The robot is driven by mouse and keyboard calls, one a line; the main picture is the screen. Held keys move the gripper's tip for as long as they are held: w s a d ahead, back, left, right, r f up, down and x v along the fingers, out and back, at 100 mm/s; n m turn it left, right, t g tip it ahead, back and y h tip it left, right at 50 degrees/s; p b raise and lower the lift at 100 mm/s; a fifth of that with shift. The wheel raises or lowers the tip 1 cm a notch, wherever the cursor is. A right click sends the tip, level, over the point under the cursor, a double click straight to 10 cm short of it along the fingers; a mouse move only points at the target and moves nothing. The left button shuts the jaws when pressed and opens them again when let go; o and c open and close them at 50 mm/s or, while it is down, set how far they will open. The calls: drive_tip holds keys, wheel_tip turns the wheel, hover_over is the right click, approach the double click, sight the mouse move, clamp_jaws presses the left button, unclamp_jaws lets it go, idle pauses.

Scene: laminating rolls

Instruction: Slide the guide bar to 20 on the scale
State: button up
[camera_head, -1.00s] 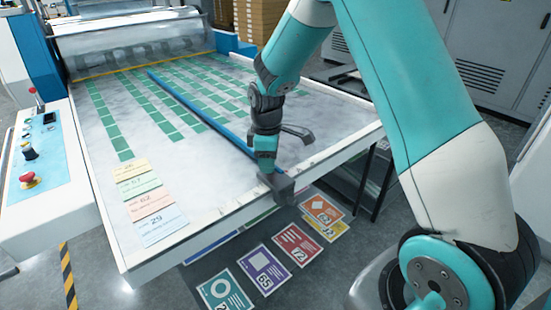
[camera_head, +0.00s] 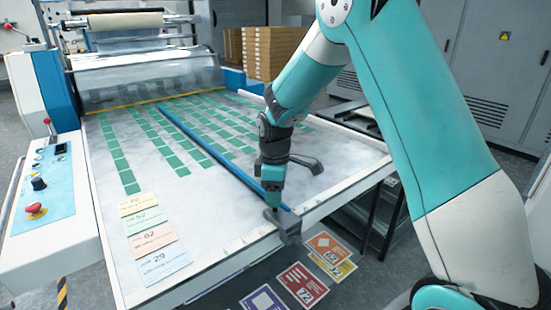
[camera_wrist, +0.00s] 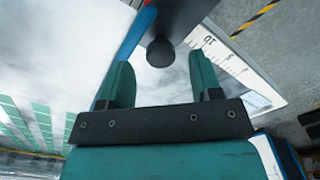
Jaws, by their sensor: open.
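The guide bar (camera_head: 215,150) is a long blue strip lying lengthwise over the pale table. Its dark grey end block (camera_head: 286,226) sits at the table's front edge. My gripper (camera_head: 272,203) is open, just above that block. In the wrist view my gripper's (camera_wrist: 160,62) two teal fingers stand apart. A round black knob (camera_wrist: 160,52) shows between their tips, with the grey block behind it; I cannot tell whether they touch it. The white scale (camera_wrist: 232,68) runs along the edge, with a 10 mark readable. The block's exact reading is hidden.
Green patches (camera_head: 122,165) and several coloured paper slips (camera_head: 155,238) lie on the table. A control panel (camera_head: 45,185) with a red button stands at left. A grey handle (camera_head: 308,163) shows just right of my gripper. Printed cards lie below the front edge.

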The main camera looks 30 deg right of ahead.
wheel_tip(320, 180, up, 15)
drive_tip(key=shift+r, duration=0.15)
idle(0.5)
drive_tip(key=s+a+m+y, duration=0.1)
drive_tip(key=s+a+y, duration=0.1)
drive_tip(key=s+a, duration=0.6)
drive_tip(key=s+a+m+y, duration=0.2)
drive_tip(key=s+a, duration=0.6)
drive_tip(key=s, duration=1.1)
drive_tip(key=shift+a, duration=0.25)
drive_tip(key=shift+c, duration=0.2)
